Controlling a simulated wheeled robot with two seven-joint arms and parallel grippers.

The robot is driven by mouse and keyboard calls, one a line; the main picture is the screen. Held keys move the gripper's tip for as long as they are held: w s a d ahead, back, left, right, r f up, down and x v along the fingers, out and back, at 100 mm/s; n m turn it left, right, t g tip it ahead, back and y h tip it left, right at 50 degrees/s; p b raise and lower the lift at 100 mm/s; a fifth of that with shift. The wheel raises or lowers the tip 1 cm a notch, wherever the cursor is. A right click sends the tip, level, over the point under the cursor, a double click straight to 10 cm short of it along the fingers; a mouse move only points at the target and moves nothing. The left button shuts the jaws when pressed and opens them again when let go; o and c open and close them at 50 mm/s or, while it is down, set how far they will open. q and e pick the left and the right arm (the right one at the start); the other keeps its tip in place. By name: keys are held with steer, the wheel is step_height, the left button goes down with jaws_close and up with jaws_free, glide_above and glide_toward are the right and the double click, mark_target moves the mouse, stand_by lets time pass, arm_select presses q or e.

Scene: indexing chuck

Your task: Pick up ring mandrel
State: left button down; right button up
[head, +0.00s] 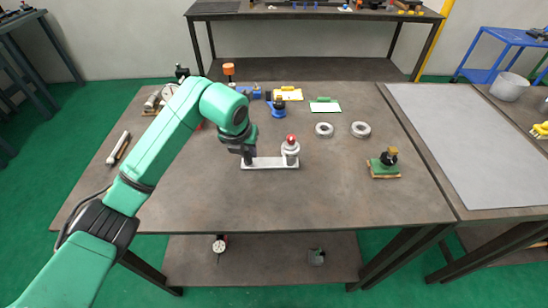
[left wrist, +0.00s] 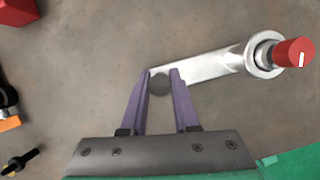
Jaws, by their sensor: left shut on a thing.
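A pale metal bar (head: 268,163) lies on the table in the head view, with a red-capped post (head: 290,147) in a round collar at its right end. It also shows in the left wrist view (left wrist: 208,66), with the red cap (left wrist: 294,52) at the upper right. My left gripper (head: 248,157) is at the bar's left end. In the wrist view its purple fingers (left wrist: 160,88) are closed around a dark round-topped post (left wrist: 159,83) there. I cannot tell for sure which part is the ring mandrel. My right gripper is not in view.
Two grey rings (head: 324,129) (head: 360,129) lie to the right. Blue parts (head: 277,108), a yellow tray (head: 288,95) and a green-edged card (head: 325,107) are at the back. The front of the table (head: 300,205) is clear.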

arm_select(q)
steer(key=shift+r, duration=0.15)
stand_by(0.7)
step_height(320, 180, up, 20)
steer(key=b, duration=0.2)
steer(key=shift+f, duration=0.2)
steer(key=shift+f+b, duration=6.9)
steer(key=shift+f, duration=3.1)
